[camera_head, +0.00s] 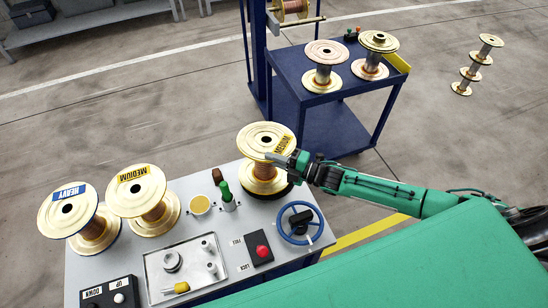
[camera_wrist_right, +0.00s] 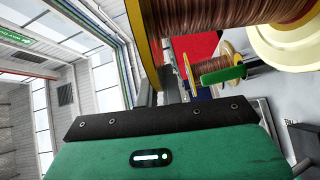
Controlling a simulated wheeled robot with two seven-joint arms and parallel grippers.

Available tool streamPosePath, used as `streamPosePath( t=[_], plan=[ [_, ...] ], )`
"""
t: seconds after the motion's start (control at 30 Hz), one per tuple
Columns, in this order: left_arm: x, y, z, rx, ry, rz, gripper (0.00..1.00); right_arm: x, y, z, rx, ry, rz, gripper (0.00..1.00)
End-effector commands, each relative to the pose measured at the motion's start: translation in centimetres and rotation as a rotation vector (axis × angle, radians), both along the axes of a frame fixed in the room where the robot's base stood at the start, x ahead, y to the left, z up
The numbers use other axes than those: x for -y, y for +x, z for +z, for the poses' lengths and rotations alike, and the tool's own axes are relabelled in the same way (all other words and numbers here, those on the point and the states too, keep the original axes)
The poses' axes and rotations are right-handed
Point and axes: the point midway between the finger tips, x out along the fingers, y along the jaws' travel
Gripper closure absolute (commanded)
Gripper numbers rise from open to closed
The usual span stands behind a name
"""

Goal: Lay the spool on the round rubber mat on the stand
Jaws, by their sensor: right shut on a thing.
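A spool (camera_head: 262,136) with gold flanges, copper-coloured wire and a yellow MEDIUM label stands upright at the right back of the grey-topped stand (camera_head: 215,172). My right gripper (camera_head: 279,158) is shut on this spool, at the near right edge of its upper flange. A dark round edge, probably the rubber mat (camera_head: 287,190), shows under the lower flange; the spool hides most of it. I cannot tell whether the spool touches it. In the right wrist view the spool's wire (camera_wrist_right: 225,20) is close overhead, and the fingertips are hidden. My left gripper is not in view.
HEAVY (camera_head: 68,209) and MEDIUM (camera_head: 136,190) spools stand at the stand's left. A green handle (camera_head: 224,190), a blue handwheel (camera_head: 299,222), a red button box (camera_head: 261,250) and a metal tray (camera_head: 188,268) are nearby. A blue cart (camera_head: 335,110) with two spools stands behind.

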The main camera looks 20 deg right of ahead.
Motion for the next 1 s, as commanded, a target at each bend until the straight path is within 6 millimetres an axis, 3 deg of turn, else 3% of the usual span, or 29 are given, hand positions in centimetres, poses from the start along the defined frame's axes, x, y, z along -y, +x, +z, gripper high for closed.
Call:
streamPosePath(
  t=[0.4,0.93,0.97,1.0],
  plan=[
    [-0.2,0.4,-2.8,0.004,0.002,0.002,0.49,-0.1,0.2,-3.1,0.011,0.004,0.0,1.0],
    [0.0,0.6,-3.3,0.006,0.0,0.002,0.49,0.1,0.1,-4.4,-0.002,0.0,-0.003,1.0],
    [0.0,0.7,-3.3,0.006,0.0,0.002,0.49,0.1,0.1,-4.4,-0.002,0.0,-0.003,0.86],
    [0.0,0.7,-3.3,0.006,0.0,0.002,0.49,0.1,0.1,-4.4,-0.002,0.0,-0.003,0.78]
  ],
)
